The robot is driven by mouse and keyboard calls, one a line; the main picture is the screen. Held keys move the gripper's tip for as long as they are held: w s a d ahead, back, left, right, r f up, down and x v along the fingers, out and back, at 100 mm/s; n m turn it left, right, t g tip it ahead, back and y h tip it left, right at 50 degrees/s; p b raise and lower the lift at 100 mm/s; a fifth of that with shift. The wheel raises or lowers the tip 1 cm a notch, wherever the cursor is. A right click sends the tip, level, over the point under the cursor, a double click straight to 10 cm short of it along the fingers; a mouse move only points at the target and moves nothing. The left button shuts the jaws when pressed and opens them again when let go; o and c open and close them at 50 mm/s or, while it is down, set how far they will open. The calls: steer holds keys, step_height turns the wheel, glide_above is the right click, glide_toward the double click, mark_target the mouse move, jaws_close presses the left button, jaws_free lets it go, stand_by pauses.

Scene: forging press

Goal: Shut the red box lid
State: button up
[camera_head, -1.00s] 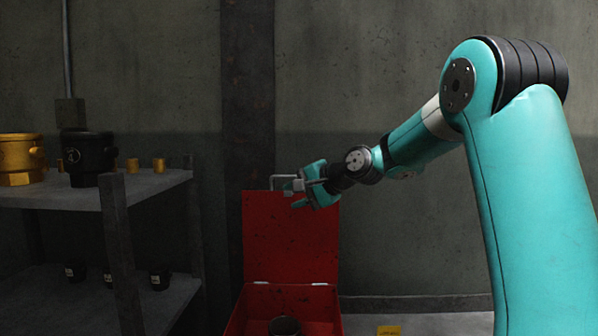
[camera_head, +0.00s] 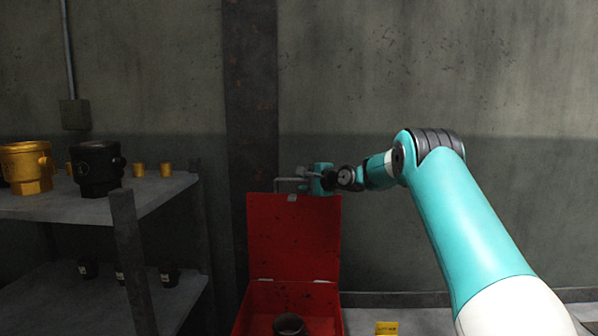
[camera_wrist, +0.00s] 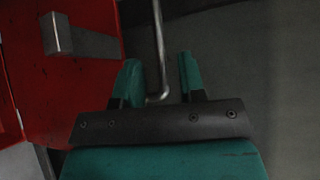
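The red box (camera_head: 258,305) stands at the lower middle of the head view. Its red lid (camera_head: 294,238) is open and upright at the back, with hinges along its lower edge. A grey metal bar handle (camera_head: 290,181) rises from the lid's top edge. My gripper (camera_head: 311,177) is at the right end of this handle, above the lid's edge. In the wrist view, my gripper (camera_wrist: 159,62) has its two fingers apart. The handle bar (camera_wrist: 158,45) lies between them, with gaps visible on both sides. A grey metal latch piece (camera_wrist: 60,35) shows on the red lid (camera_wrist: 90,75).
A dark cup (camera_head: 289,325) is inside the box. A grey shelf (camera_head: 165,195) with gold and black pots stands at left. A yellow label (camera_head: 386,328) lies on the pale surface right of the box. The wall is behind the lid.

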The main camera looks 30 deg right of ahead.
mark_target(299, 180)
steer(key=shift+p+x, duration=0.6)
steer(key=shift+x, duration=1.2)
jaws_close()
